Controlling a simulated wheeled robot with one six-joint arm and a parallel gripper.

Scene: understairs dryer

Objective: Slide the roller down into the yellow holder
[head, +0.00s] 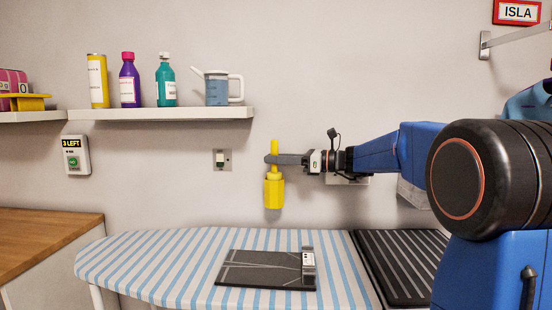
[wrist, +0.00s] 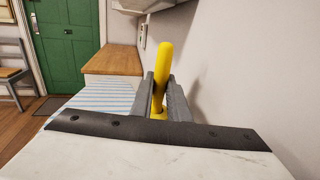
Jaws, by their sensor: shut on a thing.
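My gripper (head: 271,160) is shut on the upright yellow handle of the roller (head: 274,146), in front of the wall in the head view. The handle sticks up above the jaws. It also shows between my two grey fingers in the wrist view (wrist: 162,65), leaning slightly. Directly below the jaws is a wider yellow body (head: 274,193), which looks like the yellow holder against the wall. The roller's lower end is not visible as a separate part; I cannot tell how deep it sits.
A striped ironing board (head: 190,265) with a dark flat pad (head: 262,271) lies below. A shelf (head: 160,114) with bottles and a watering can (head: 222,89) is at upper left. A wall switch (head: 221,159) is left of my gripper. The wall between is clear.

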